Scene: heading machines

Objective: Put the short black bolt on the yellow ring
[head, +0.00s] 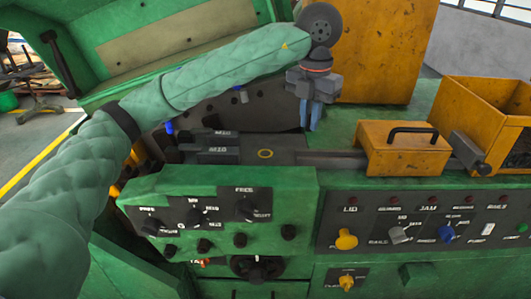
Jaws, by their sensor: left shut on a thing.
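The yellow ring (265,153) is a small flat circle on the dark plate of the machine, left of the middle. My left gripper (310,122) hangs above the machine, to the right of the ring and higher in the picture, fingers pointing down. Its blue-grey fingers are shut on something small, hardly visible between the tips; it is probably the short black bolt. I cannot make out that bolt anywhere else. My right gripper is not in view.
A yellow box with a black handle (403,148) stands right of the ring, with an open yellow bin (485,115) beyond it. Green control panels with knobs (220,215) lie in front. A raised green lid (180,40) is behind my left arm.

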